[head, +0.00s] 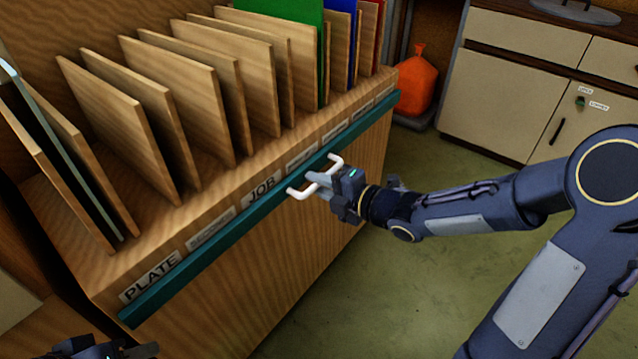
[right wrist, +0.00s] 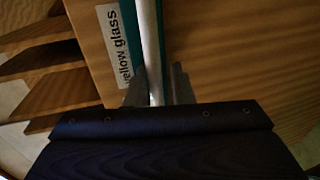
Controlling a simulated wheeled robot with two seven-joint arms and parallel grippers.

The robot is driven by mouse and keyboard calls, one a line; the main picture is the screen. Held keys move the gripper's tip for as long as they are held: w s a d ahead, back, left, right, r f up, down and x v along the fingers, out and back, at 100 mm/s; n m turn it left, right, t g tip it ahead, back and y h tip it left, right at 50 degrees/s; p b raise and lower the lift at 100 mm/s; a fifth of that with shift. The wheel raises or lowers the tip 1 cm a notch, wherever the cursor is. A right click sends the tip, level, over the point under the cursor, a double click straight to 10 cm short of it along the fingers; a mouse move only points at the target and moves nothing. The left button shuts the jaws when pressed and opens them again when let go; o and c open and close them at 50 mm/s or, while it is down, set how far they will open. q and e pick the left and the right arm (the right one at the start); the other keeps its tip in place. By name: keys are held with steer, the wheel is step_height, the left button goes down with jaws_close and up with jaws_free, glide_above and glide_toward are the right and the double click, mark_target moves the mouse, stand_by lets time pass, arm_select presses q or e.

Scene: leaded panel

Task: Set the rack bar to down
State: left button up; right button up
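The rack bar (head: 225,237) is a long teal bar along the front of the wooden rack, just below its row of labels. A white U-shaped handle (head: 297,193) stands out from it. My right gripper (head: 322,180) is at the middle of this handle.
The rack (head: 75,238) holds several upright wooden dividers and coloured sheets, among them a green sheet (head: 290,12). Labels include PLATE and JOB. An orange sack (head: 416,82) stands beyond the rack's far end, and a cream cabinet (head: 510,85) is at the back right. Green floor is open before the rack.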

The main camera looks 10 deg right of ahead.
steer(key=p+v, duration=0.2)
steer(key=v, duration=0.5)
steer(key=shift+s+d+p, duration=0.25)
steer(key=shift+s+p, duration=0.05)
steer(key=shift+p, duration=0.05)
